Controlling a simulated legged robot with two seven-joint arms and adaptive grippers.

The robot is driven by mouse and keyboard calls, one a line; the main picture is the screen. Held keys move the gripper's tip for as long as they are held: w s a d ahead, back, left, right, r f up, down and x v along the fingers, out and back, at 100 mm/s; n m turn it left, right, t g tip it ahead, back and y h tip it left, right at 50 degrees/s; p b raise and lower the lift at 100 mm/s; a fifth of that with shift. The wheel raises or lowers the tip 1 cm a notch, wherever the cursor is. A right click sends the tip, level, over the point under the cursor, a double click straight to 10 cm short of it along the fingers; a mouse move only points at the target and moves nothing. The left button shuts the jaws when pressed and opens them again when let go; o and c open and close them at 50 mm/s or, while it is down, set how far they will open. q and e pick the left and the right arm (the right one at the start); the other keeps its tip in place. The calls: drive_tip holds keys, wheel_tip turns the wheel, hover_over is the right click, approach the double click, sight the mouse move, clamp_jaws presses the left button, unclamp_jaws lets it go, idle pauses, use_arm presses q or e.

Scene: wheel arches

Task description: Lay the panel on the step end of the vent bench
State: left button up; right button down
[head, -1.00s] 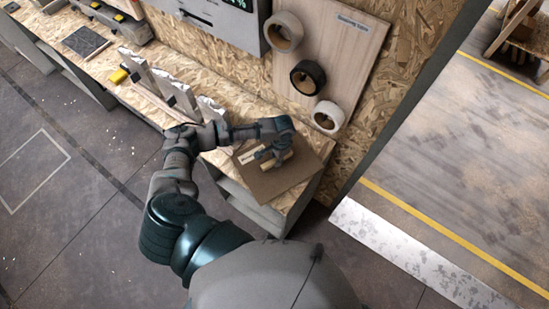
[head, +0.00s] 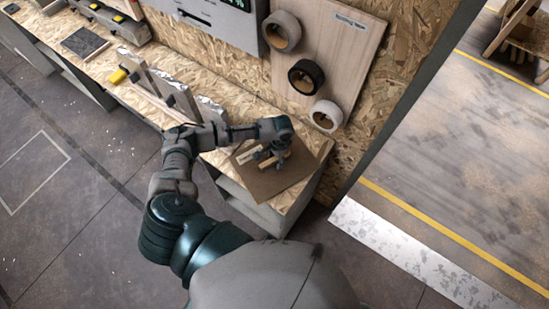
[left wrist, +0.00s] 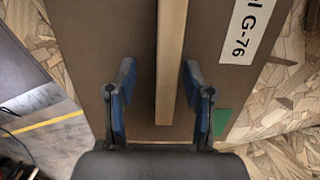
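The panel (head: 268,187) is a flat brown board lying askew on the near right end of the chipboard bench (head: 310,188). A pale wooden batten (left wrist: 170,60) stands along the panel (left wrist: 95,45). A white label (left wrist: 257,30) reading "G-76" and a green patch (left wrist: 221,122) show on it in the left wrist view. My left gripper (head: 270,160) is over the panel. In the left wrist view its blue-padded fingers (left wrist: 160,75) are apart, one each side of the batten, with a gap on both sides. My right gripper is out of view.
Several grey upright plates (head: 172,92) stand on the bench left of the panel. Tape rolls (head: 307,77) hang on a board behind it. A yellow-topped block (head: 117,76) and a dark square plate (head: 85,42) lie farther left. Open floor (head: 440,170) lies to the right.

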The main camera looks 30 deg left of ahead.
use_arm(q)
drive_tip(key=shift+d, duration=0.1)
drive_tip(key=shift+r, duration=0.15)
wheel_tip(320, 180, up, 12)
drive_tip(key=w, duration=0.1)
drive_tip(key=shift+w+d+f, duration=0.15)
drive_tip(key=shift+d+f, duration=0.05)
drive_tip(key=shift+d, duration=0.2)
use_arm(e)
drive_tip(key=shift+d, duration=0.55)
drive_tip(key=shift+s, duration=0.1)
